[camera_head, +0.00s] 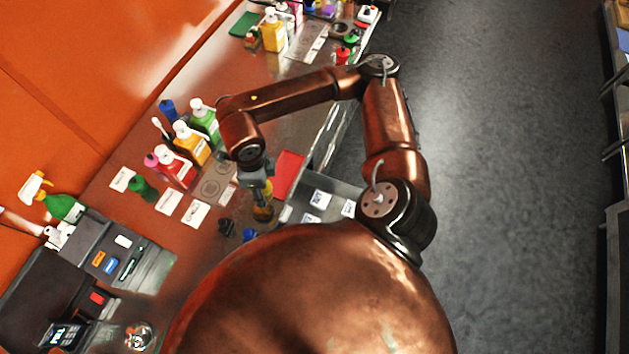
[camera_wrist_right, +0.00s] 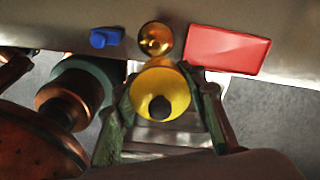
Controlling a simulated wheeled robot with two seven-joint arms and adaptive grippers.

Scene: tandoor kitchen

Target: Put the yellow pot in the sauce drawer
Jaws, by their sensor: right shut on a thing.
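The yellow pot (camera_head: 263,213) is between the fingers of my right gripper (camera_head: 262,195), which is shut on it. In the right wrist view the pot (camera_wrist_right: 178,88) sits between the two fingers, with a dark round spot inside its mouth. An open grey drawer (camera_head: 343,187) with white labels on its compartments juts from the counter, right of the pot in the head view. In the wrist view part of the drawer (camera_wrist_right: 180,138) shows behind the pot. The pot appears near the counter edge beside the drawer; its height is unclear.
A red tray (camera_head: 288,170) lies at the counter edge by the drawer. A small brass bowl (camera_wrist_right: 155,39) and a blue object (camera_wrist_right: 104,38) are close to the pot. Several bottles, including a green one (camera_head: 204,121), stand behind. The floor (camera_head: 510,190) at right is clear.

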